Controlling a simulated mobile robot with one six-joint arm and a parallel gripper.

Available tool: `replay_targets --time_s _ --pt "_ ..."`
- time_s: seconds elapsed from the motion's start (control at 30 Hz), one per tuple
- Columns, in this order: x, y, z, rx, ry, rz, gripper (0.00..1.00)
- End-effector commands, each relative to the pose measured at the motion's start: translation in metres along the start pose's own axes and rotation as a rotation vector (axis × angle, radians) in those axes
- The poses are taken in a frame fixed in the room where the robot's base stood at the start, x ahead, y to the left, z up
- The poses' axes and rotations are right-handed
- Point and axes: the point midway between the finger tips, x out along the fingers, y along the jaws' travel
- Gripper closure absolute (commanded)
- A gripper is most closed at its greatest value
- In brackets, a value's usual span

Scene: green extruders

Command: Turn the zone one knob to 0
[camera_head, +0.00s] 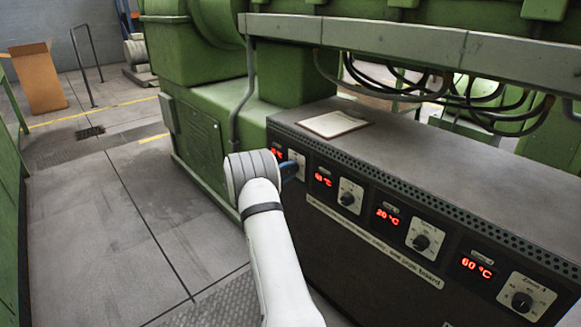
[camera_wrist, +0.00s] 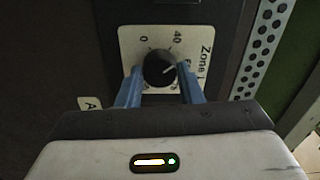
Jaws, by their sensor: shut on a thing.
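The zone one knob (camera_wrist: 160,68) is round and black on a pale dial plate (camera_wrist: 128,42) marked "Zone 1". Its pale pointer line points to the right and slightly up in the wrist view, away from the 0 at the plate's upper left. My gripper (camera_wrist: 160,75) has one blue finger on each side of the knob and is shut on it. In the head view my gripper (camera_head: 289,169) is at the far left end of the black control panel, and my arm hides most of it and the knob. A red display (camera_head: 277,154) beside it is partly hidden.
Three more knobs, one at the second dial (camera_head: 347,198), one at the third (camera_head: 421,242) and one at the fourth (camera_head: 521,301), run right along the panel. A clipboard (camera_head: 334,124) lies on top. Cables hang above.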

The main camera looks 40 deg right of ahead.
Motion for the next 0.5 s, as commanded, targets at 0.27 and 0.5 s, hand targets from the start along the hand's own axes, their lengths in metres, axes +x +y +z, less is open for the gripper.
replay_targets --time_s 0.27,0.5 --pt "-0.0036 -0.0007 0.0023 -0.268 -0.008 0.003 0.9" --pt "-0.0037 -0.001 0.0024 -0.496 -0.009 0.002 0.9"
